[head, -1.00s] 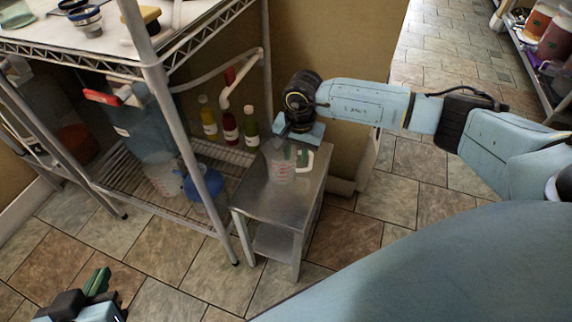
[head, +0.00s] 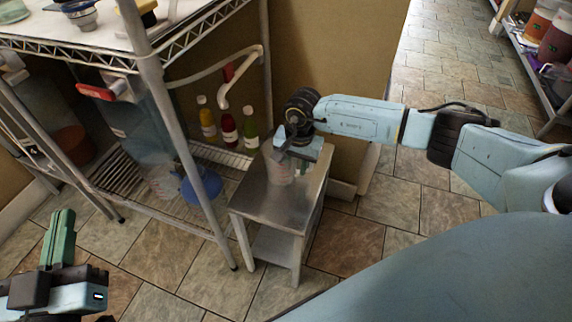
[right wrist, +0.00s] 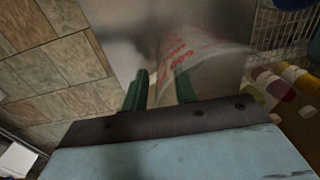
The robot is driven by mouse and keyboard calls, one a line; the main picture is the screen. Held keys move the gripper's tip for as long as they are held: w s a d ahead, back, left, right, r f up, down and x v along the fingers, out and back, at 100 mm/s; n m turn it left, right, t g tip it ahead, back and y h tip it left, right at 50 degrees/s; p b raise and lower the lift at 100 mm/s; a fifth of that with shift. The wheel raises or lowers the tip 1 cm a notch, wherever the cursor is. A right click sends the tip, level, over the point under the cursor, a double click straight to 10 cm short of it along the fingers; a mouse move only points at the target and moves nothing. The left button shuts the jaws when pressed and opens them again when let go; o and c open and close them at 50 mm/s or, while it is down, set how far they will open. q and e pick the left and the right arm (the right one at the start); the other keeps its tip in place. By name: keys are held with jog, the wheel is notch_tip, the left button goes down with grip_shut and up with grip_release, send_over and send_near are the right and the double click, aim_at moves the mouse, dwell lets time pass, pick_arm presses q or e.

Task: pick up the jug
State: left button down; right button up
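A clear jug (head: 280,172) with red markings stands on a small steel table, its upper part covered by my right gripper in the head view. In the right wrist view the jug (right wrist: 205,65) is blurred and lies just beyond the fingers. My right gripper (head: 297,150) is down at the jug's handle side. Its two green fingers (right wrist: 160,90) are apart, with a pale part of the jug seen between them; contact cannot be told. My left gripper (head: 60,240) is low at the left, away from the jug, its finger gap unclear.
The steel table (head: 258,205) stands beside a wire rack (head: 165,100). On the rack's lower shelf are another clear jug (head: 163,182), a blue round item (head: 208,184) and several bottles (head: 229,130). A wall (head: 345,60) is behind. Tiled floor is free in front.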

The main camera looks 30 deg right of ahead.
grip_shut()
jog(key=shift+r, duration=0.2)
dwell(0.3)
